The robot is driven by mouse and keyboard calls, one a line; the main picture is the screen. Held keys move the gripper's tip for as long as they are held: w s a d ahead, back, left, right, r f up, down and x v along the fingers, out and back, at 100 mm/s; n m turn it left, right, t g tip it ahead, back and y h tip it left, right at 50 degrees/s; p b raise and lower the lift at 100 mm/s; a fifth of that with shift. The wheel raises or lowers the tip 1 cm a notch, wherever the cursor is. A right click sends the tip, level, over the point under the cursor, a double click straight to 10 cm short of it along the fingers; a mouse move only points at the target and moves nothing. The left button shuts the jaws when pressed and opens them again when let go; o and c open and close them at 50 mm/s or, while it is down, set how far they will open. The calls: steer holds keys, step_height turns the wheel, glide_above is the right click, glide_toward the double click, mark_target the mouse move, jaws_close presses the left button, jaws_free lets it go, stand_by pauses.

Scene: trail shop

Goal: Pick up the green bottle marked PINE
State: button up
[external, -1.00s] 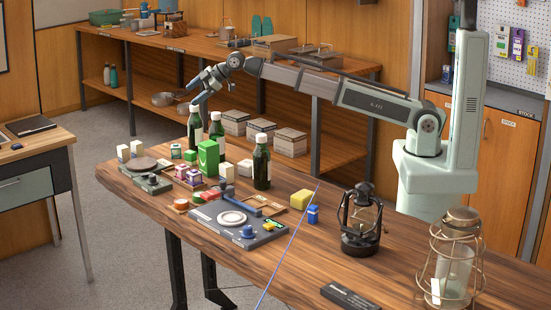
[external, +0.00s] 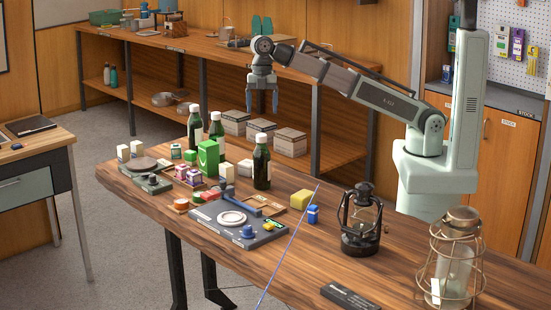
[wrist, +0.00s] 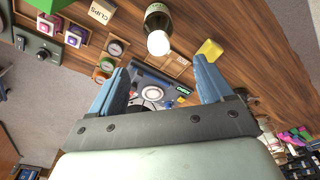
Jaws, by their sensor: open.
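Three dark green bottles with pale caps stand on the wooden table. One is at the front right of the group (external: 262,165), and two stand further back, one at the left (external: 195,130) and one beside it (external: 216,131). I cannot read PINE on any of them. My gripper (external: 262,104) is open and empty, pointing down, well above the front-right bottle in the external view. In the wrist view, one bottle (wrist: 157,22) shows at the top, cap toward the camera, beyond my open fingers (wrist: 160,78).
A grey board with a white ring (external: 262,236), a yellow block (external: 301,199) and a black lantern (external: 361,222) lie nearer the front. The table's front right has free room.

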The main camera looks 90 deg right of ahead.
mark_target(261, 135)
steer(key=shift+w+a+f, duration=0.1)
steer(key=shift+a+f, duration=0.2)
steer(key=shift+f, duration=1.8)
steer(key=shift+s+a+f, duration=0.1)
steer(key=shift+a+f, duration=0.15)
steer(key=shift+f, duration=1.9)
steer(key=shift+w+a+f, duration=0.1)
steer(key=shift+a+f, duration=0.2)
steer(key=shift+f, duration=1.8)
steer(key=shift+c, duration=0.5)
jaws_close()
